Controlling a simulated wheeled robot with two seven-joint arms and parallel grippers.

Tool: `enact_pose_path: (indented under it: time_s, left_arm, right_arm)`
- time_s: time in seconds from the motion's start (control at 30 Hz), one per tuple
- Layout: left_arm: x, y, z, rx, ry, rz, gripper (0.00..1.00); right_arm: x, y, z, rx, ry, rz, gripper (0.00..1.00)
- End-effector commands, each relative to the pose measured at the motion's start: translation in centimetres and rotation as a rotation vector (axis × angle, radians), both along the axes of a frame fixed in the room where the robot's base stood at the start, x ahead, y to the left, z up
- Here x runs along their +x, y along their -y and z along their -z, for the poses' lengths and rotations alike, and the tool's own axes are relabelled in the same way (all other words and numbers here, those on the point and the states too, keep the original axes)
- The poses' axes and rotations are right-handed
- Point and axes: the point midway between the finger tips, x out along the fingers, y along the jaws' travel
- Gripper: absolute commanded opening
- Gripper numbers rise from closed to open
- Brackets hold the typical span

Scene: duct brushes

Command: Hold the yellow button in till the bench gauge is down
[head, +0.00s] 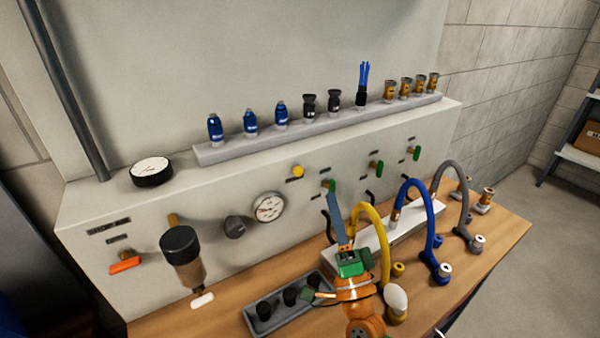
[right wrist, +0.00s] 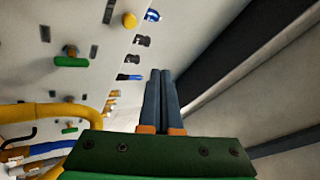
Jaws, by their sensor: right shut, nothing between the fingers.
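The yellow button (head: 298,171) is on the sloping front panel, right of the middle; it also shows near the top of the right wrist view (right wrist: 130,20). A round white-faced gauge (head: 269,207) is set in the panel to its lower left. A second gauge with a black rim (head: 151,171) lies on the panel's top ledge at the left. I cannot tell which is the bench gauge, and the needle readings are too small to read. My right gripper (head: 333,193) is shut and empty, its blue-grey fingers pointing up, right of and below the button, apart from it.
Green-handled valves (head: 376,167) are right of the button. Yellow, blue (head: 430,215) and grey hoses arch over the wooden bench (head: 225,315) near my right arm. A dark knob (head: 236,227), a filter bowl (head: 185,255) and an orange handle (head: 125,263) are at the left. Fittings line a ledge (head: 222,150).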

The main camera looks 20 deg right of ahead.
Motion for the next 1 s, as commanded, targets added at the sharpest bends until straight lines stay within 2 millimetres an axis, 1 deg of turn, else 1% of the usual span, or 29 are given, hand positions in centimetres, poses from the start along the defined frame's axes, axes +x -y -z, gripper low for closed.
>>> enact_pose_path:
  time_s: [0.3, 0.5, 0.7, 1.0]
  left_arm:
    - [-0.1, 0.0, 1.8, 0.000, -0.001, 0.000, 0.46]
    - [-0.1, 0.0, 2.9, 0.000, -0.001, 0.000, 0.46]
    - [-0.1, 0.0, 3.3, 0.000, -0.001, 0.000, 0.46]
    - [-0.1, 0.0, 3.2, 0.000, -0.001, 0.000, 0.46]
  right_arm:
    - [4.5, -0.6, 0.3, 0.002, 0.002, -0.001, 0.00]
    - [7.0, -1.0, 0.3, 0.000, 0.001, 0.001, 0.00]
    - [8.1, -1.2, 0.0, -0.001, 0.001, -0.001, 0.00]
    - [8.2, -1.2, 0.0, 0.000, 0.000, -0.001, 0.00]
